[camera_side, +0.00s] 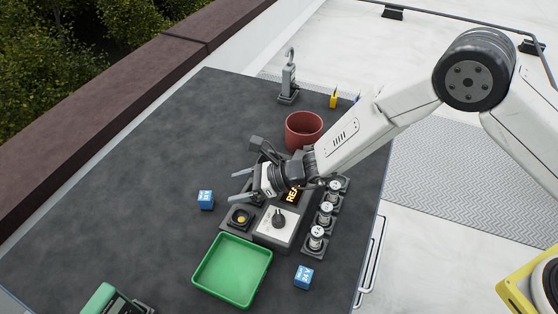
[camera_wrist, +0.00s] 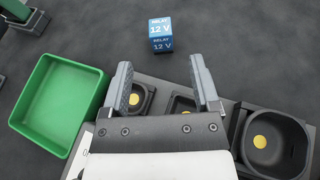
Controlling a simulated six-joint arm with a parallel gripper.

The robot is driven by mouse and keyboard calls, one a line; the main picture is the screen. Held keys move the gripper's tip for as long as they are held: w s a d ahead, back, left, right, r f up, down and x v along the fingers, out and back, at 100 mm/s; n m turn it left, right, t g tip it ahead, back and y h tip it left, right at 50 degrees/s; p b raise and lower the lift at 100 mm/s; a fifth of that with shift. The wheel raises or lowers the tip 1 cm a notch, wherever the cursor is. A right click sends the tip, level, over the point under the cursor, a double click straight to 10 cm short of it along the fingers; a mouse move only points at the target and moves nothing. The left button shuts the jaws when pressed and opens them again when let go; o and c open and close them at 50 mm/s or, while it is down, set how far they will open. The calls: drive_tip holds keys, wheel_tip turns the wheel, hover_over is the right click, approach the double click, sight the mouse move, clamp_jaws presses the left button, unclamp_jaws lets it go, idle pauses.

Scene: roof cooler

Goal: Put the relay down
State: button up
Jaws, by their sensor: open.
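A blue relay (camera_side: 205,199) sits on the dark table, left of my gripper. In the wrist view this relay (camera_wrist: 161,36) reads 12 V and lies ahead of the fingertips, apart from them. A second blue relay (camera_side: 303,277) marked 24 V sits on the table right of the green tray (camera_side: 209,287). My gripper (camera_side: 239,186) is open, with nothing between its fingers, above the sockets. A black socket with a yellow disc (camera_side: 240,218) is below my gripper; several such sockets show in the wrist view.
A control box with a knob (camera_side: 279,219) and a partly hidden lit display adjoins the sockets. Several capped cylinders (camera_side: 326,211) stand to its right. A red pot (camera_side: 304,128) and a grey hooked stand (camera_side: 288,82) are behind. The table's left side is clear.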

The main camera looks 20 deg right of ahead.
drive_tip(key=shift+s+d+r, duration=0.15)
drive_tip(key=shift+d, duration=0.2)
idle(0.5)
drive_tip(key=shift+s+d+r+n, duration=0.2)
drive_tip(key=shift+d+r+n, duration=0.1)
drive_tip(key=shift+d+n, duration=0.1)
drive_tip(key=s+d+r+n+g+h, duration=0.1)
drive_tip(key=s+d+r+n+h, duration=0.2)
drive_tip(key=d, duration=0.9)
drive_tip(key=s+d+r+n+h, duration=0.3)
drive_tip(key=s+d+n+h, duration=0.2)
drive_tip(key=s+d+n, duration=0.4)
drive_tip(key=s+d+r+n+g+h, duration=0.1)
drive_tip(key=s+d+r+n+h, duration=0.2)
drive_tip(key=d, duration=1.2)
drive_tip(key=s+n+h, duration=0.1)
drive_tip(key=s+n, duration=0.2)
drive_tip(key=n, duration=0.3)
drive_tip(key=shift+s+d+r+n+g, duration=0.2)
drive_tip(key=shift+d+r+n+g, duration=0.1)
drive_tip(key=shift+d+n, duration=0.1)
drive_tip(key=shift+o, duration=0.5)
